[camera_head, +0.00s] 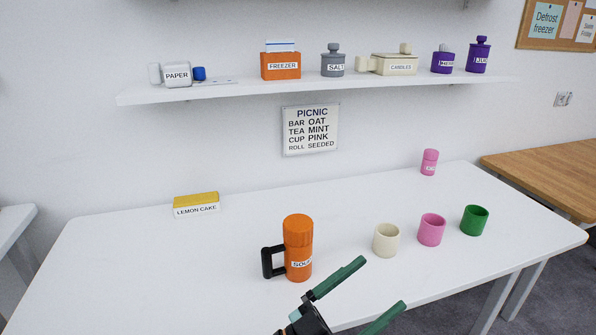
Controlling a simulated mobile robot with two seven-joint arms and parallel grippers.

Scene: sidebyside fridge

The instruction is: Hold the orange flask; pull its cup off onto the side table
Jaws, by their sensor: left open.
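The orange flask (299,264) stands upright on the white table, with a black handle on its left and a label that seems to read SOUP. Its ribbed orange cup (298,230) sits on top. My left gripper (382,282) is at the bottom, to the right of and nearer than the flask. Its two green fingers are spread apart with nothing between them, not touching the flask. My right gripper is out of view. A wooden table (548,168) stands at the right and part of a white one (14,222) at the left; I cannot tell which is the side table.
Cream (386,241), pink (432,230) and green (474,221) cups stand right of the flask. A pink bottle (429,162) and a lemon cake box (196,205) are farther back. The white table's left part is clear. A loaded wall shelf (225,91) hangs above.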

